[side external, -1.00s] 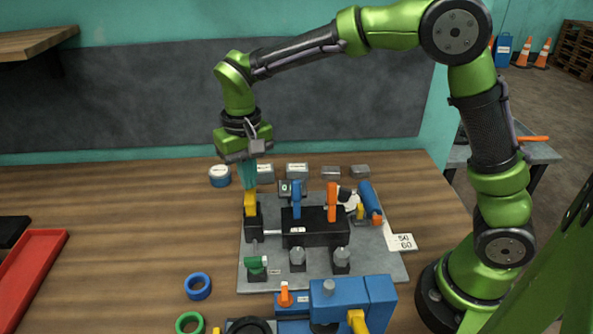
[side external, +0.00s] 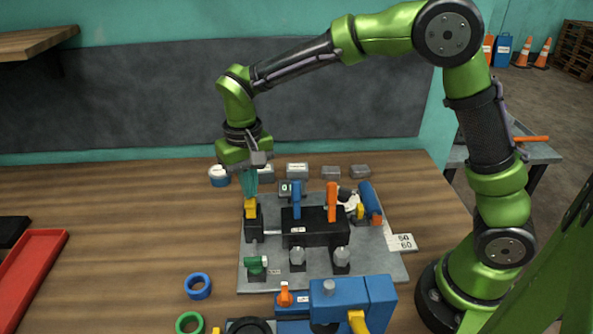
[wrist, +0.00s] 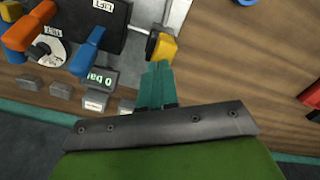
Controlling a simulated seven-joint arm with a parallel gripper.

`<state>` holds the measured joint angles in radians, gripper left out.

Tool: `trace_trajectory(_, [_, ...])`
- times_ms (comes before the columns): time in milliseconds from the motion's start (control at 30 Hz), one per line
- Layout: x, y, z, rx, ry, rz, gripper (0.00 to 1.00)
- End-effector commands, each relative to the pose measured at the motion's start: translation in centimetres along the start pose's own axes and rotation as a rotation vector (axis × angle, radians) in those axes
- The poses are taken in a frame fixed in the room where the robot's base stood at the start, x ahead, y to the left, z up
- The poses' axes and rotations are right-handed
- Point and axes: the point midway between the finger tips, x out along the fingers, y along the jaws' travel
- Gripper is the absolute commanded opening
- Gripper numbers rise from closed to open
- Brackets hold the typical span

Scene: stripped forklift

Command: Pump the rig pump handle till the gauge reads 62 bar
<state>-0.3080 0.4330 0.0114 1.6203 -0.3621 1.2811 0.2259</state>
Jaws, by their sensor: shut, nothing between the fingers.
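The yellow handle (side external: 250,208), which seems to be the pump handle, stands on a small black block at the left end of the grey rig plate (side external: 375,265). It also shows in the wrist view (wrist: 164,48). My gripper (side external: 250,194) is shut and empty, pointing down, with its teal fingertips (wrist: 156,68) right at the handle's top. They look close to touching it, but I cannot tell contact for certain. The gauge display (wrist: 101,78) reads 0 bar; it is small in the side view (side external: 289,189).
A blue lever (side external: 297,200) and an orange lever (side external: 332,203) rise from the black valve block (side external: 318,232) right of the handle. Several grey boxes (side external: 297,171) stand behind the plate. A blue ring (side external: 198,286) lies on clear wood at left.

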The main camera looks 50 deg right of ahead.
Motion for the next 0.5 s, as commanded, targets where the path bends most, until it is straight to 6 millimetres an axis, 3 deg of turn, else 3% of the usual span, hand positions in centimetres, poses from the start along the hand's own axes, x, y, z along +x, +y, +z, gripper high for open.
trace_trajectory(500, [2.5,0.0,0.0,0.000,-0.003,0.002,0.00])
